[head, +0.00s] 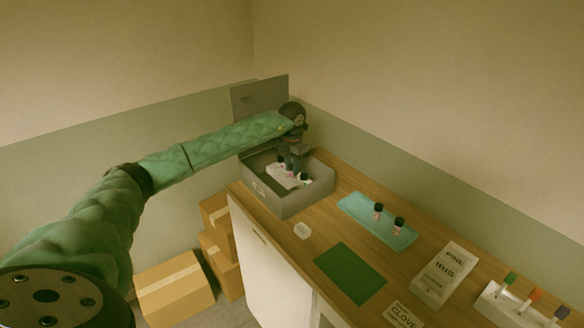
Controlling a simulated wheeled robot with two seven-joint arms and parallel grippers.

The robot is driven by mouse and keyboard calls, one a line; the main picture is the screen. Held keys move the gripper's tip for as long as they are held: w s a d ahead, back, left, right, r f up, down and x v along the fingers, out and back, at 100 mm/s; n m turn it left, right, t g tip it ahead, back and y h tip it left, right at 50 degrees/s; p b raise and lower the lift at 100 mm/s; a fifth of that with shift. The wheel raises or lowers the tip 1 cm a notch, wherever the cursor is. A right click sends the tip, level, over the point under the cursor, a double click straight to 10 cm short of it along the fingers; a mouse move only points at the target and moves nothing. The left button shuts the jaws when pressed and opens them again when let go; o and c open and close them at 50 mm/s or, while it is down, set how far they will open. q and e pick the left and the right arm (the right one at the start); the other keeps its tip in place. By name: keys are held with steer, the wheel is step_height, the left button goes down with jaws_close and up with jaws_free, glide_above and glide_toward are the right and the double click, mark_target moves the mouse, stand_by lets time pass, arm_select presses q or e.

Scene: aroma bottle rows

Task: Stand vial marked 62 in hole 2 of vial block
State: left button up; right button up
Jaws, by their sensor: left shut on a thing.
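My left gripper (295,162) reaches into the open grey box (262,196) at the back of the table. It is shut on what looks like a small vial, mostly hidden by the fingers. A pale vial block (283,181) lies inside the box, just under the gripper. Small dark-capped vials, one of them a vial at the block's right end (304,179), show at the block. Two more dark-capped vials, a left one (377,211) and a right one (398,225), stand on a teal tray (358,208). The number marks and the hole numbers are too small to read.
A raised grey lid (258,97) stands behind the box. Cardboard boxes (174,284) are on the floor at left.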

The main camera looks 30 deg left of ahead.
steer(key=shift+s+f, duration=0.15)
steer(key=shift+s, duration=0.05)
arm_select(q)
steer(key=o, duration=0.7)
steer(key=shift+o, duration=1.3)
arm_select(e)
steer(key=shift+w+a+r, duration=0.3)
steer(key=shift+w+r, duration=0.05)
steer(key=shift+w, duration=0.15)
arm_select(q)
steer(key=shift+r, duration=0.1)
arm_select(e)
steer(key=shift+s, duration=0.2)
